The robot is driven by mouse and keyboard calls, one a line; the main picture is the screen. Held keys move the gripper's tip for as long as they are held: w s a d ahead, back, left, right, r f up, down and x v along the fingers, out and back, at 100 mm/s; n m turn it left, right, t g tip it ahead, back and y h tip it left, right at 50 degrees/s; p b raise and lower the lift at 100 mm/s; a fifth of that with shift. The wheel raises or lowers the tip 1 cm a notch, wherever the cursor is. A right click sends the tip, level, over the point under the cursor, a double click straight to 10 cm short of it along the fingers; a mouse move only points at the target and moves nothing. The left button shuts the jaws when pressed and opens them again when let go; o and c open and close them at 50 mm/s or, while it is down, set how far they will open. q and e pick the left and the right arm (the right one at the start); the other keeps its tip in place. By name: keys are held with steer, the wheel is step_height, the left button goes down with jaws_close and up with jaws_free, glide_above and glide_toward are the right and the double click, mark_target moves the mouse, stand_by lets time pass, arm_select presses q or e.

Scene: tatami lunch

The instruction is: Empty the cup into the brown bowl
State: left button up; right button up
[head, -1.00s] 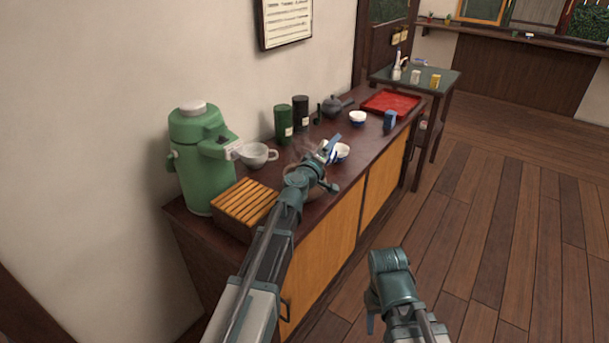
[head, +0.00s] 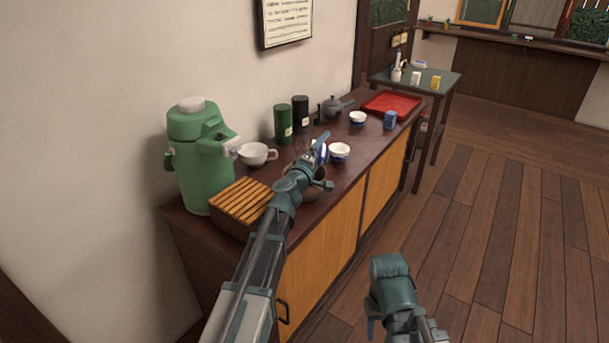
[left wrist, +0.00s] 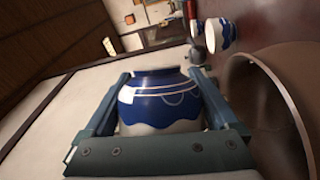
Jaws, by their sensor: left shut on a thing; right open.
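My left gripper (left wrist: 160,76) is shut on the blue-and-white cup (left wrist: 165,105), a finger on each side. In the head view the cup (head: 321,152) shows as a small blue-and-white piece at the gripper's end. The brown bowl (left wrist: 262,100) stands on the counter below the cup, partly cut off in the left wrist view. In the head view it is mostly hidden behind my left arm. My right gripper (head: 371,325) is open and empty, low in front of the counter.
Two blue-and-white cups (head: 339,151) (head: 357,118) stand close by. The floor at right is clear.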

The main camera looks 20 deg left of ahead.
arm_select(q)
steer(key=shift+a, duration=0.1)
steer(key=shift+a+r+n+t+b, duration=0.15)
steer(key=shift+a+n+t+b, duration=0.05)
steer(key=shift+n, duration=0.35)
steer(key=shift+a+r+n+t+b, duration=0.1)
steer(key=shift+a+n+t+b, duration=0.1)
steer(key=shift+n, duration=0.35)
steer(key=shift+d, duration=0.15)
steer(key=m, duration=0.1)
steer(key=d+m+g+p, duration=0.1)
steer(key=shift+f+m, duration=0.2)
steer(key=shift+m, duration=0.2)
steer(key=shift+w+d+r+m+g+p, duration=0.15)
steer(key=shift+d+m+g+p, duration=0.05)
steer(key=shift+d+m+p, duration=0.3)
steer(key=shift+w+d+r+m+g+p, duration=0.1)
steer(key=shift+d+m+g+p, duration=0.1)
steer(key=shift+d+m+p, duration=0.3)
